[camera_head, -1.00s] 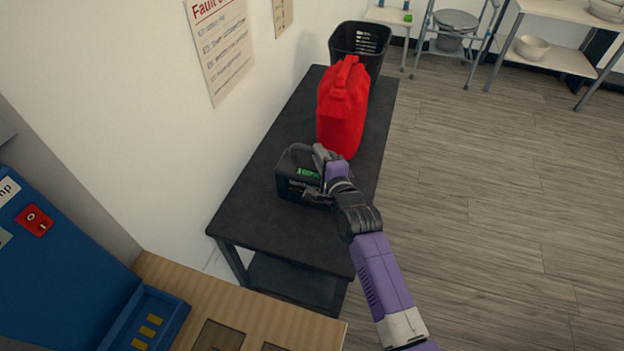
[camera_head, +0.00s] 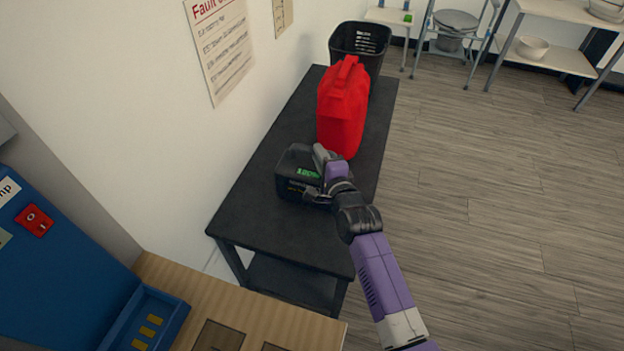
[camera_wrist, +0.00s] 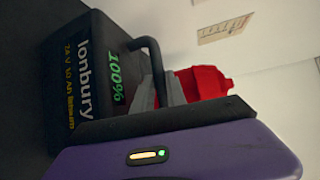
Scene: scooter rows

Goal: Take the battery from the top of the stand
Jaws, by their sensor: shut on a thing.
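The battery (camera_head: 293,179) is a dark box with a carry handle and green lettering, on the black stand (camera_head: 255,220) near its front. In the wrist view the battery (camera_wrist: 90,85) reads "Ionbury" and "100%" in green. My gripper (camera_head: 321,172) is at the right side of the battery's top, shut on its handle. In the wrist view my gripper (camera_wrist: 160,92) has its fingers at the handle. I cannot tell whether the battery's underside still touches the stand's top. Part of the battery is hidden behind my gripper.
A red jerrycan (camera_head: 343,110) stands right behind the battery, with a black basket (camera_head: 360,42) behind it. A wall with posters (camera_head: 222,45) runs along the left. A blue cabinet (camera_head: 60,260) and a wooden top (camera_head: 190,300) are in the front left. Floor on the right is free.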

